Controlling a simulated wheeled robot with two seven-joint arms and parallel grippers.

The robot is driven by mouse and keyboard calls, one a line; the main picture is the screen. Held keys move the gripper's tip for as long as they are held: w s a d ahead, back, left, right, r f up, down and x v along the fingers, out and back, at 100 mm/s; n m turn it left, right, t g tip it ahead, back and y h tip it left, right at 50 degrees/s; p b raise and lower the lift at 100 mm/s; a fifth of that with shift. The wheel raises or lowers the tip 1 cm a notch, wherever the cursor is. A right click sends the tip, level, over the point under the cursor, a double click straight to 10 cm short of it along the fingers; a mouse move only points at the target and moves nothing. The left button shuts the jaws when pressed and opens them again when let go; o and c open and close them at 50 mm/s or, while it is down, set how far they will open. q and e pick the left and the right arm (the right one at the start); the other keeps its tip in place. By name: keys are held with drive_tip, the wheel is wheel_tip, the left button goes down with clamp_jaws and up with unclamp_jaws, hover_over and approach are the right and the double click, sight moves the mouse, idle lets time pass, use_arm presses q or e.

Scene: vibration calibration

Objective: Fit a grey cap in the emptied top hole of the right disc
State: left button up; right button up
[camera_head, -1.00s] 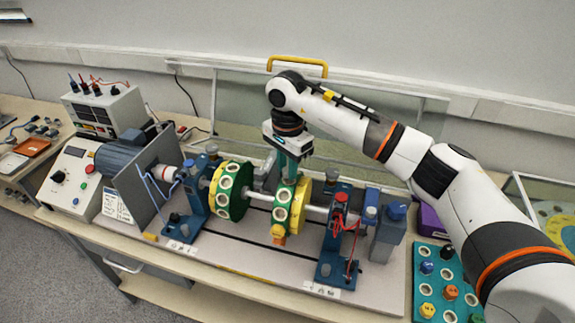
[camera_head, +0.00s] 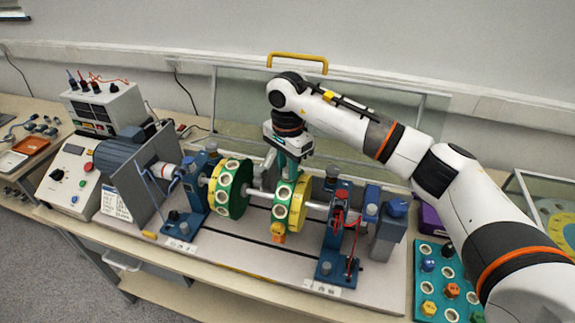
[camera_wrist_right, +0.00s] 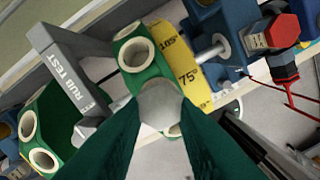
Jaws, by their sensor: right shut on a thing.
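The right disc (camera_head: 302,200) is green and yellow with holes in its rim, and sits on the shaft. An orange-yellow piece (camera_head: 278,232) sits low on its rim. My right gripper (camera_head: 290,172) points down at the top of this disc. In the right wrist view its dark green fingers (camera_wrist_right: 160,110) are shut on a round grey cap (camera_wrist_right: 160,103). The cap is over the disc's rim, between an open white-ringed hole (camera_wrist_right: 139,55) and a partly covered ring. The spot beneath the cap is hidden, so I cannot tell whether it is seated. My left gripper is not in view.
The left disc (camera_head: 231,190) is on the same shaft. Blue bearing stands flank the discs, the right one (camera_head: 337,235) with red cables. A grey "RUB TEST" arm (camera_wrist_right: 70,75) is close beside the right disc. A teal tray (camera_head: 437,275) with coloured caps is at the right.

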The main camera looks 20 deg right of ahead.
drive_tip(key=shift+f+b, duration=0.3)
drive_tip(key=shift+f, duration=0.1)
drive_tip(key=o, duration=1)
drive_tip(key=shift+r, duration=0.1)
wheel_tip(320, 180, up, 12)
drive_tip(key=b, duration=0.3)
